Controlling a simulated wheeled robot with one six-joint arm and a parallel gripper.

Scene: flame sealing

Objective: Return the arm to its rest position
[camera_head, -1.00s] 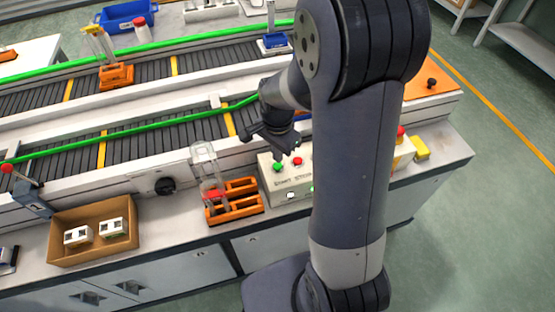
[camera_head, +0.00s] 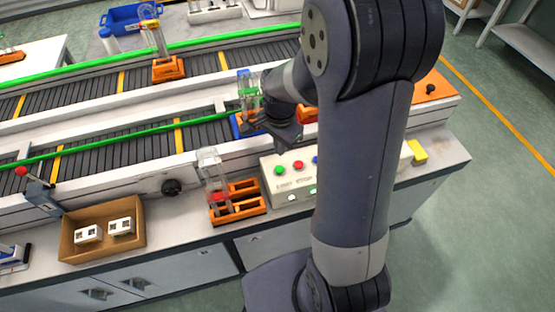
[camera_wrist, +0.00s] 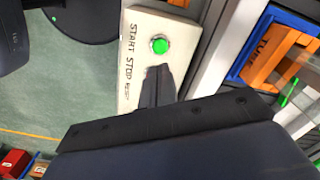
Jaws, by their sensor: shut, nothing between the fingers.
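My gripper (camera_head: 286,142) is at the end of my arm, above the back of the control box (camera_head: 290,182) and close to the conveyor's near edge. It is shut and empty. In the wrist view its dark fingers (camera_wrist: 156,82) point at the white control box (camera_wrist: 133,62), with the green button (camera_wrist: 159,44) just beyond the tips. The green button also shows in the head view (camera_head: 279,170), uncovered. The red button (camera_head: 298,165) stands beside it. My arm hides the right part of the box.
An orange rack (camera_head: 237,208) with a clear tube (camera_head: 213,175) stands left of the box. A cardboard box (camera_head: 75,247) with white parts lies farther left. A blue carrier with a clear tube (camera_head: 249,90) is behind my gripper. An orange carrier (camera_head: 168,70) sits on the far belt.

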